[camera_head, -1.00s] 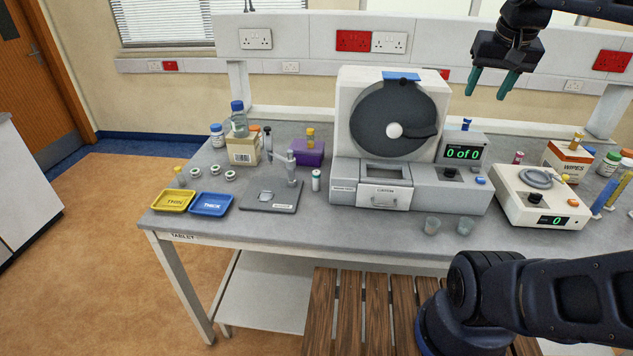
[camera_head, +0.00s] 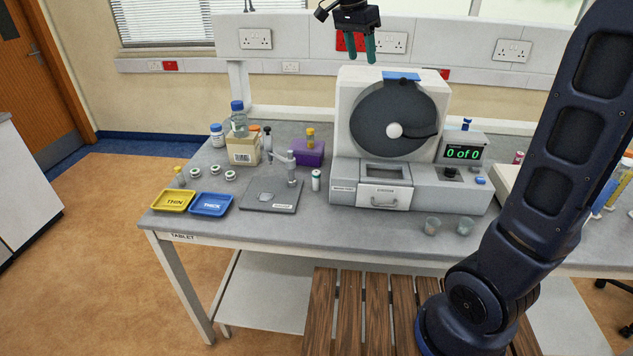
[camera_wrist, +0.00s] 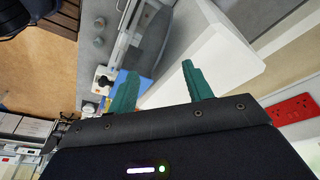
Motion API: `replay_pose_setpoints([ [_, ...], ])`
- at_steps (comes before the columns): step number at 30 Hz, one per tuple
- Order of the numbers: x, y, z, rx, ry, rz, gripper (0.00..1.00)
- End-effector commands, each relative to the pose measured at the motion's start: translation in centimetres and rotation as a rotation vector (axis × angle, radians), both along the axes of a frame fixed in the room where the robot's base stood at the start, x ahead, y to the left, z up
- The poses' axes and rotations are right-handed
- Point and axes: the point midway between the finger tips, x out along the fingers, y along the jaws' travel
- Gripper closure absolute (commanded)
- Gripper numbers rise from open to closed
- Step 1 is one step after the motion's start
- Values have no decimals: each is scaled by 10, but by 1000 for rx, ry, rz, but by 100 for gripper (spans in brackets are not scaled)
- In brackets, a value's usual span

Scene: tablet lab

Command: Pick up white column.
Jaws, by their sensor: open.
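A small white column (camera_head: 316,180) with a teal band near its top stands upright on the grey bench, between the dark gauge stand and the big disc machine. I cannot pick it out in the wrist view. My gripper (camera_head: 362,50) is high above the back of the bench, over the disc machine, well apart from the column. Its two teal fingers point down and are spread with nothing between them. The open fingers also show in the wrist view (camera_wrist: 165,74).
The tall disc machine (camera_head: 394,122) stands right of the column. The gauge stand (camera_head: 272,194), a purple box (camera_head: 308,152), a yellow tray (camera_head: 174,201) and a blue tray (camera_head: 211,204) are to its left. Two small cups (camera_head: 432,226) stand at the front. Bare bench lies before the column.

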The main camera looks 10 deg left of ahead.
Motion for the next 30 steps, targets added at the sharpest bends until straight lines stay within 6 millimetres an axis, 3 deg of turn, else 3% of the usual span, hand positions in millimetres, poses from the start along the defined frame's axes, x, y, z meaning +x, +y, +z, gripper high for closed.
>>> replay_pose_setpoints([
  [1, 3, 21, -4, -12, -5, -24, 50],
  [3, 5, 42, -8, -21, -18, -65, 50],
  [13, 6, 106, -22, -52, -68, -185, 50],
  [23, 2, 144, -33, -66, -103, -251, 50],
  [30, 2, 143, -80, -70, -102, -254, 50],
])
